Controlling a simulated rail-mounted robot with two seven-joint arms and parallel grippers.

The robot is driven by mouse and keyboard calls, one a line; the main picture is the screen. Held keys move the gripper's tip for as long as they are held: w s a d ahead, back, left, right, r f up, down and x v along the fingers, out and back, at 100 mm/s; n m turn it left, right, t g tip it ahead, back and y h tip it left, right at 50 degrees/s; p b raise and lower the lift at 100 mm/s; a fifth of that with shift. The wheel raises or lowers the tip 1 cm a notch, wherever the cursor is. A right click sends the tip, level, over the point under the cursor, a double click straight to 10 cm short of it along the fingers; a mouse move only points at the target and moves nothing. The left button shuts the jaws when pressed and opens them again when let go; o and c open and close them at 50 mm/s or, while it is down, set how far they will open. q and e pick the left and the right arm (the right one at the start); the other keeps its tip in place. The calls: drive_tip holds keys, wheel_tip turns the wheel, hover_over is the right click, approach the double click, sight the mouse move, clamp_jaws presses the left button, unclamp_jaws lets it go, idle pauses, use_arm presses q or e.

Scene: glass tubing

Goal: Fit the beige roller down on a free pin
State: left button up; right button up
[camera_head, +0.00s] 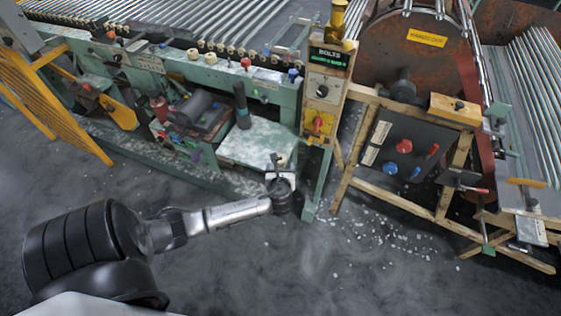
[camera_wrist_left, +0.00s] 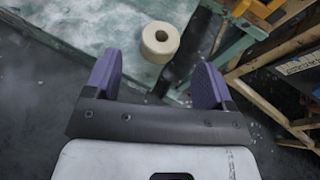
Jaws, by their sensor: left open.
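The beige roller (camera_wrist_left: 160,41), a short cylinder with a dark centre hole, stands on the worn pale-green platform (camera_wrist_left: 95,28) in the left wrist view. In the head view it shows small (camera_head: 281,160) at the platform's right end, partly hidden by my gripper. My left gripper (camera_wrist_left: 157,80) is open, with its purple fingers apart and nothing between them. The roller lies just beyond the fingertips, not visibly touched. In the head view my left gripper (camera_head: 280,172) is at the platform's front right corner. Other beige rollers (camera_head: 210,57) sit along the machine's upper beam. Which pins are free is too small to tell.
A green post with a control box (camera_head: 322,90) stands close right of the gripper. A wooden frame with a dark panel (camera_head: 398,150) is further right. The floor in front is open, with scattered pale bits.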

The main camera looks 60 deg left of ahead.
sight(280, 157)
use_arm(q)
drive_tip(key=shift+w+a+f+b, duration=0.3)
drive_tip(key=shift+a+f+b, duration=0.1)
drive_tip(key=shift+a, duration=0.1)
drive_tip(key=x, duration=0.2)
drive_tip(key=b+x, duration=0.1)
drive_tip(key=shift+w+a+r, duration=0.1)
drive_tip(key=shift+w+a, duration=0.15)
drive_tip(key=shift+a, duration=0.1)
drive_tip(key=shift+c, duration=0.4)
drive_tip(key=c, duration=0.9)
